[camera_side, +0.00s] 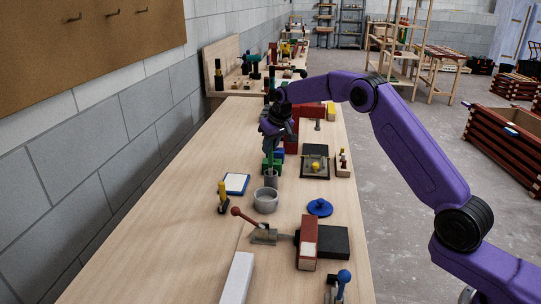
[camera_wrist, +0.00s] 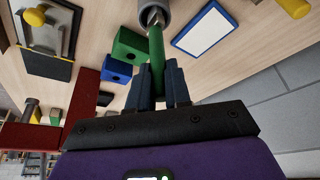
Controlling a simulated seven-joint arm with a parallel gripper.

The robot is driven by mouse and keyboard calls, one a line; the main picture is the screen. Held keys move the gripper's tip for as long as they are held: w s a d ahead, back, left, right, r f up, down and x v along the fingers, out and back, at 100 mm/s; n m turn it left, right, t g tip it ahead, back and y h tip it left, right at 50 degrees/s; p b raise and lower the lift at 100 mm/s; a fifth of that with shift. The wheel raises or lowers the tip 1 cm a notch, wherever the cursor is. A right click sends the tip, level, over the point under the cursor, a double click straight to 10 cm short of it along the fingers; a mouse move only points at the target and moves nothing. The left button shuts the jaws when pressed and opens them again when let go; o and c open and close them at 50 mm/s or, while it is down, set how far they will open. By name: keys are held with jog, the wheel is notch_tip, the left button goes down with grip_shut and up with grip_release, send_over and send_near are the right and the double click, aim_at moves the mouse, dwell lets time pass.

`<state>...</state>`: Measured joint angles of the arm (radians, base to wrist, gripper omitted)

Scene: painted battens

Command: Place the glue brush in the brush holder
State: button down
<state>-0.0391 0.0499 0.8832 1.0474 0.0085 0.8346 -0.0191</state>
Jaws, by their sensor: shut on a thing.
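My gripper (camera_wrist: 160,85) is shut on the green handle of the glue brush (camera_wrist: 156,50). In the side view my gripper (camera_side: 272,138) is above the bench, and the brush (camera_side: 269,158) points down from it. The brush holder (camera_side: 271,179) is a small grey upright cup below my gripper. In the wrist view the brush's metal-looking lower end is at the mouth of the holder (camera_wrist: 146,5) and appears to be inside its rim. How deep it goes is hidden.
A green block (camera_wrist: 130,46) and a blue block (camera_wrist: 112,70) stand close by the holder. A blue-edged white pad (camera_side: 236,184) lies left. Bare bench (camera_side: 170,215) extends further left.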

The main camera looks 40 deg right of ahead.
jog(key=shift+f, duration=1.7)
jog(key=c, duration=1.1)
grip_release()
jog(key=shift+r, duration=0.15)
jog(key=v, duration=1.2)
jog(key=shift+r, duration=0.1)
